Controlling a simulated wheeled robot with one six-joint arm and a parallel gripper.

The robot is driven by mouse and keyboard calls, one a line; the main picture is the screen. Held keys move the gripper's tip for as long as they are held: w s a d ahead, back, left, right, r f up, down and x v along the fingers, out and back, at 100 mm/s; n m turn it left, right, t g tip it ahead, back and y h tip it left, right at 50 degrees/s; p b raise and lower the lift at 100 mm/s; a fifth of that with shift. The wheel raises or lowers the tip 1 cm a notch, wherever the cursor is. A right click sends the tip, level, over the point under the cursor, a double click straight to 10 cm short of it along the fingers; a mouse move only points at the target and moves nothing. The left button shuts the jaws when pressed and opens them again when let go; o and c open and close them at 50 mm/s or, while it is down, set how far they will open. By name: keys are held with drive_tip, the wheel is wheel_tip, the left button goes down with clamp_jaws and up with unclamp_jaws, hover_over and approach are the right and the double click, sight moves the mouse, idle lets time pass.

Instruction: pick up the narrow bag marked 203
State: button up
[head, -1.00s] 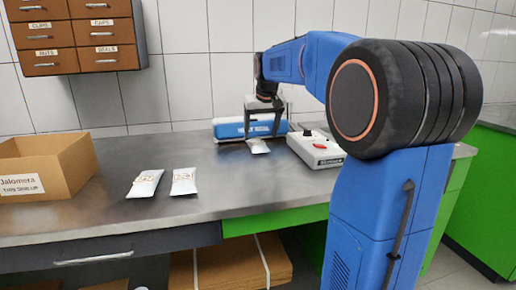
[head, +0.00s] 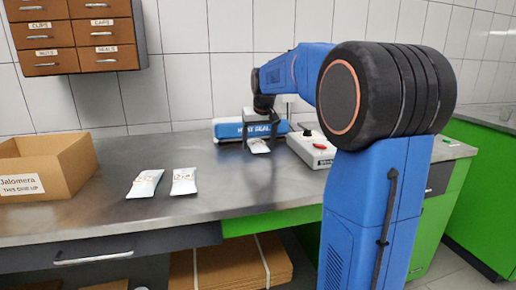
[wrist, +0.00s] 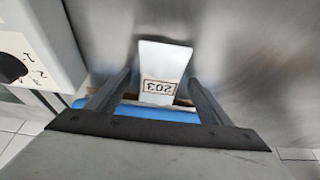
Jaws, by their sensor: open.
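The narrow white bag marked 203 (wrist: 163,72) lies between the two fingers of my gripper (wrist: 160,92) in the wrist view, its printed label readable upside down. The fingers are open, one on each side of the bag, with gaps to it. In the head view the bag (head: 259,146) lies at the front of the blue heat sealer (head: 230,130). My gripper (head: 260,144) is above it, pointing down. The exact height of the fingertips over the bag is hard to tell.
A white control box with a red switch (head: 312,148) stands just right of the sealer. Two other white bags (head: 145,184) (head: 184,181) lie on the grey bench to the left. An open cardboard box (head: 40,168) stands at the far left. The bench between is clear.

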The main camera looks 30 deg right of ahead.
drive_tip(key=shift+f, duration=0.1)
drive_tip(key=shift+c, duration=0.2)
drive_tip(key=c, duration=1.3)
drive_tip(key=shift+r, duration=0.25)
drive_tip(key=shift+r, duration=0.5)
drive_tip(key=shift+r, duration=0.2)
